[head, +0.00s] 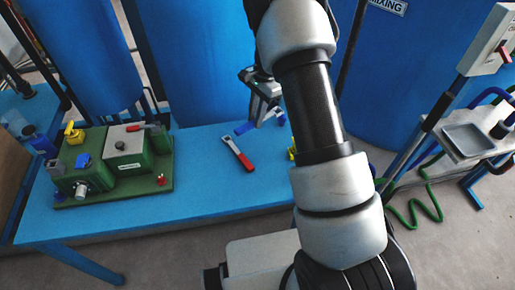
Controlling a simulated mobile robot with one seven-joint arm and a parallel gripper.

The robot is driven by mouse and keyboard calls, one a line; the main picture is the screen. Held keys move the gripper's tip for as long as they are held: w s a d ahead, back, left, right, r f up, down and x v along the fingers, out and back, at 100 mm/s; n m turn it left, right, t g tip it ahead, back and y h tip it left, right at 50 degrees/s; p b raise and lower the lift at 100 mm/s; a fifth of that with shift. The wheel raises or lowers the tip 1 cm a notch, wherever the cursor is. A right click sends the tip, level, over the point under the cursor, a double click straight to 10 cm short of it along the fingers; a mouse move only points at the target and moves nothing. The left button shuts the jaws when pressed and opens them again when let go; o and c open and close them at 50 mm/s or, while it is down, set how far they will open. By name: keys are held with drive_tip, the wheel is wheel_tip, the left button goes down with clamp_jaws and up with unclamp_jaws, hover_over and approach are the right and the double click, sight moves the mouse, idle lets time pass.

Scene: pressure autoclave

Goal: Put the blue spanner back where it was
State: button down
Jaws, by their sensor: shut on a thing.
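My gripper (264,115) is above the back of the blue bench, left of my forearm, pointing down. It is shut on the blue spanner (244,129), whose blue end sticks out to the left of the fingers. The rest of the spanner is mostly hidden by the fingers. I cannot tell whether it touches the bench top. A spanner with a red handle (244,162) lies on the bench just below and left of the gripper.
The blue bench (215,190) carries a green autoclave unit (150,165) with yellow and blue valves on its left. A small yellow thing (292,153) shows beside my arm. Blue tanks (190,60) stand behind. A grey tray (468,139) is at right. The bench's front middle is clear.

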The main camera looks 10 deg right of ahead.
drive_tip(key=w+m+b, duration=0.3)
drive_tip(key=w+m, duration=0.2)
drive_tip(key=shift+t, duration=0.4)
wheel_tip(320, 180, down, 9)
drive_tip(key=shift+s+a+f+b, duration=0.1)
drive_tip(key=shift+b, duration=0.9)
drive_tip(key=shift+f, duration=0.6)
drive_tip(key=c, duration=1.6)
unclamp_jaws()
